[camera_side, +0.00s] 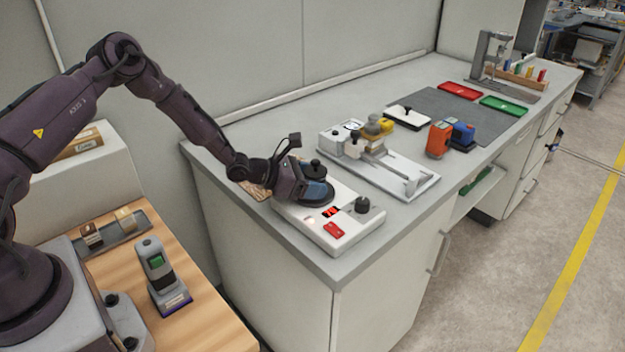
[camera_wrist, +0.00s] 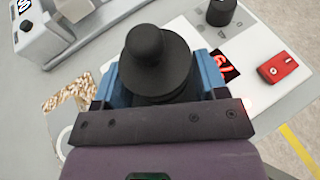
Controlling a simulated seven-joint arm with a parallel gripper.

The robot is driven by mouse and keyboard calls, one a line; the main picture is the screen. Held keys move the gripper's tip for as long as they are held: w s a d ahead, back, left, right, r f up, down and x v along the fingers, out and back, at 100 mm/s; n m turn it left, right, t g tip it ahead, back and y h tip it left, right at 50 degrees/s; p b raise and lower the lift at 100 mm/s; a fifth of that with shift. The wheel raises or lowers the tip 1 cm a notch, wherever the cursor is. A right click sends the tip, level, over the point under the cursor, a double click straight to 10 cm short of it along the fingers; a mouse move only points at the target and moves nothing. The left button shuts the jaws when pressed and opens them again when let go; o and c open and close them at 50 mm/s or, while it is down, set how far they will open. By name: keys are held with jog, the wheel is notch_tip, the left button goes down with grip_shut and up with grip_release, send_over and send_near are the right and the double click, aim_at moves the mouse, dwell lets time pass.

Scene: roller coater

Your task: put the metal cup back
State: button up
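My gripper (camera_side: 318,190) is low over the left part of a white device (camera_side: 345,222) near the bench's front left corner. In the wrist view its blue fingers (camera_wrist: 160,82) stand on both sides of a black round piece (camera_wrist: 157,60) with a knob on top. The knob also shows in the side view (camera_side: 315,169). Whether the fingers press on this piece or only flank it cannot be told. What lies below it is hidden by the gripper. No metal cup can be clearly made out; a small brass-grey object (camera_side: 373,125) stands on the white roller apparatus.
The device has a red display (camera_wrist: 224,66), a red switch block (camera_wrist: 277,68) and a black knob (camera_side: 362,205). The white apparatus (camera_side: 410,185) stands behind. Orange (camera_side: 438,139) and blue (camera_side: 463,134) blocks and red (camera_side: 459,90) and green (camera_side: 503,105) trays are farther right. A speckled patch (camera_wrist: 70,105) lies left.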

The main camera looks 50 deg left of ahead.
jog(key=shift+o, duration=0.6)
jog(key=shift+r, duration=0.1)
